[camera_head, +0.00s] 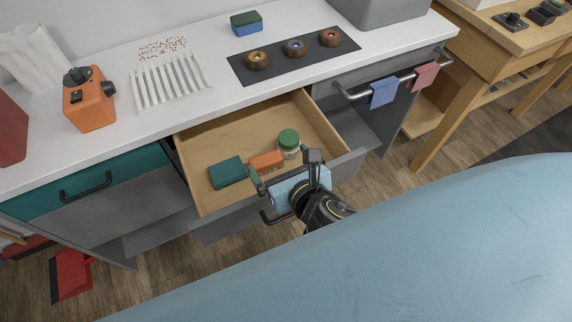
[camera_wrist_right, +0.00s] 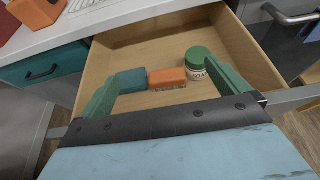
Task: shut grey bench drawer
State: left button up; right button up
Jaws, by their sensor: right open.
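The grey bench drawer (camera_head: 218,150) is pulled out, with its light wooden inside showing; it also shows in the right wrist view (camera_wrist_right: 150,45). Part of its grey front is hidden behind my right gripper (camera_head: 285,172). A dark bar handle (camera_head: 266,217) shows below and left of the gripper. My right gripper is open, its green fingers (camera_wrist_right: 165,92) spread wide at the drawer's front edge with nothing between them. Whether they touch the front I cannot tell. My left gripper is not in view.
The drawer holds a teal block (camera_head: 227,172), an orange brush (camera_head: 266,160) and a green-lidded jar (camera_head: 289,142). A closed teal drawer (camera_head: 125,173) is to the left. A towel rail (camera_head: 400,78) with cloths is to the right. An orange device (camera_head: 88,105) stands on the white worktop (camera_head: 205,55).

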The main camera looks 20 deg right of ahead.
aim_at(251, 131)
jog(key=z, duration=1.2)
jog(key=k, duration=0.35)
jog(key=u, duration=0.1)
